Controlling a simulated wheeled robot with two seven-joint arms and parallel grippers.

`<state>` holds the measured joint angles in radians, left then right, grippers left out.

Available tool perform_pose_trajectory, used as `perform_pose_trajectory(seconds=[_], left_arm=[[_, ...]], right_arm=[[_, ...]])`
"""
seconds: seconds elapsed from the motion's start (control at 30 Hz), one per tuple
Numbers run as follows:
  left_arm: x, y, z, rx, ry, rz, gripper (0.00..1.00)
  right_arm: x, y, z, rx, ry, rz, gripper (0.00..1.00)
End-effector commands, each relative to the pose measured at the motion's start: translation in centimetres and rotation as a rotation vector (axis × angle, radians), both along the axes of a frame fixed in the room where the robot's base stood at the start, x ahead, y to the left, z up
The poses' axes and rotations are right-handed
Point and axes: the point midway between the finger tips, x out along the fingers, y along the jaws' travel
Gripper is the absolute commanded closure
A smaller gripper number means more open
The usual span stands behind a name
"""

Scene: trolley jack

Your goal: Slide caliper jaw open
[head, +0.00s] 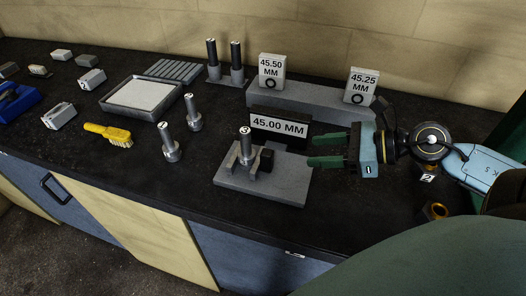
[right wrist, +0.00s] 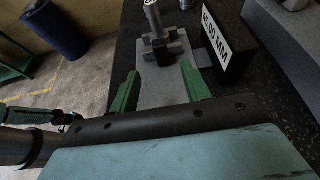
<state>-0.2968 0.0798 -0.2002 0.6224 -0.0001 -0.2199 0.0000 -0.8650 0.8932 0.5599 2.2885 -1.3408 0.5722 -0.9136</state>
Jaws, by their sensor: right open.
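The caliper is a grey fixture on a flat grey base plate (head: 232,180) near the bench front. A numbered metal pin (head: 246,146) stands upright between its jaws. A small black block (head: 267,160) sits on the pin's right side. My right gripper (head: 312,151) is open and empty, to the right of the black block, its green fingers pointing left towards it and apart from it. In the right wrist view the open fingers (right wrist: 160,72) flank the near part of the base plate (right wrist: 165,92), with the pin (right wrist: 153,20) beyond. My left gripper is not seen.
A black 45.00 MM sign (head: 279,125) stands right behind the caliper. A grey block (head: 310,102) behind holds the 45.50 (head: 272,70) and 45.25 (head: 361,85) signs.

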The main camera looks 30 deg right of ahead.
Motion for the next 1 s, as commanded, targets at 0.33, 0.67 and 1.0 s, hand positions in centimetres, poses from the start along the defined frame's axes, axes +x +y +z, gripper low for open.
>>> perform_pose_trajectory(seconds=[0.33, 0.67, 1.0], left_arm=[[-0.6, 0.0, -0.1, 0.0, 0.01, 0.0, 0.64], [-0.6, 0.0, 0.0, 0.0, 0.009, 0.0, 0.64], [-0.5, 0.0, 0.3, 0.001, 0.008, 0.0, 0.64]], right_arm=[[2.7, 2.2, -1.3, -0.001, -0.002, 0.003, 0.53], [5.0, 4.2, -2.5, 0.004, -0.003, -0.001, 0.53], [7.4, 6.3, -3.8, 0.006, -0.003, -0.002, 0.53]])
